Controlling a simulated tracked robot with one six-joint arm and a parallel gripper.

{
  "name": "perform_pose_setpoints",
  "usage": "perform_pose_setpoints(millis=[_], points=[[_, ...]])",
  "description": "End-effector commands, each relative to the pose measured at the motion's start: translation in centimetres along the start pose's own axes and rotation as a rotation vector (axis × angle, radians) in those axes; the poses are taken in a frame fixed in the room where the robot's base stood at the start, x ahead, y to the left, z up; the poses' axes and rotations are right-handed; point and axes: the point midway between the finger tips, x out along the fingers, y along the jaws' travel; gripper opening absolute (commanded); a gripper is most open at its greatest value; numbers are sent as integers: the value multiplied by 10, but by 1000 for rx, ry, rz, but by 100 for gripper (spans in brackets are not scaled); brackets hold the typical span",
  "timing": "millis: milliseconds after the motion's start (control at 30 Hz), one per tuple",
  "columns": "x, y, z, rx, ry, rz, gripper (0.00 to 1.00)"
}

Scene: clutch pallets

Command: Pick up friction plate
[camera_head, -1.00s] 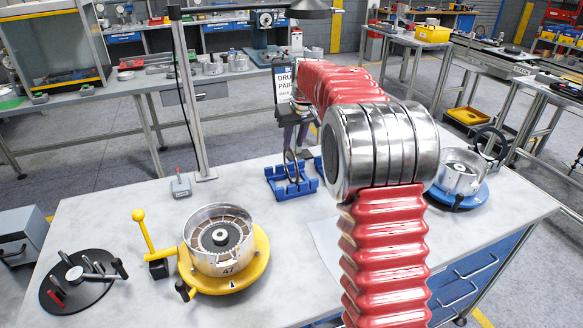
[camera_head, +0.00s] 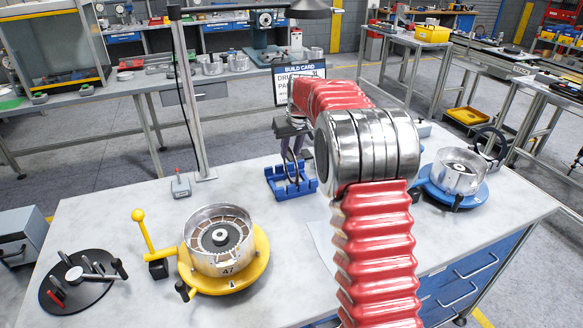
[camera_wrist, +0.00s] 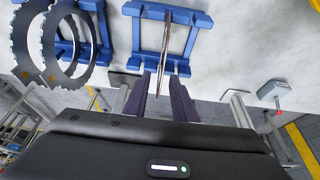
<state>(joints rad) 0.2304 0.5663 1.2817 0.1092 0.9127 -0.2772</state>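In the wrist view a thin ring-like plate (camera_wrist: 166,40), seen edge-on with a brownish edge, stands upright in a blue rack (camera_wrist: 195,22). My gripper (camera_wrist: 161,78) has its two dark purple fingers on either side of the plate's near edge, with a gap visible between them, so it looks open. I cannot tell whether a finger touches the plate. Two dark toothed rings (camera_wrist: 64,72) stand in another blue rack to the left. In the head view my gripper (camera_head: 293,146) is above the blue rack (camera_head: 291,187), and a plate (camera_head: 290,170) shows there.
A yellow fixture (camera_head: 255,276) holds a metal drum (camera_head: 222,262) with plates inside. A blue fixture (camera_head: 472,198) with another drum is at the right. A lamp post (camera_head: 190,110) and a build card (camera_head: 286,86) stand behind. The bench middle is clear.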

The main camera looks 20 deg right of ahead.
Motion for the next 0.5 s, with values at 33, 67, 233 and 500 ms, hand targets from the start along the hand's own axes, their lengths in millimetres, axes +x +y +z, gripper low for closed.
perform_pose_setpoints(millis=[33, 67, 233, 500], points=[[0, 0, 0, 0, 0, 0, 24], [0, 0, 0, 0, 0, 0, 24], [0, 0, 0, 0, 0, 0, 23], [0, 0, 0, 0, 0, 0, 4]])
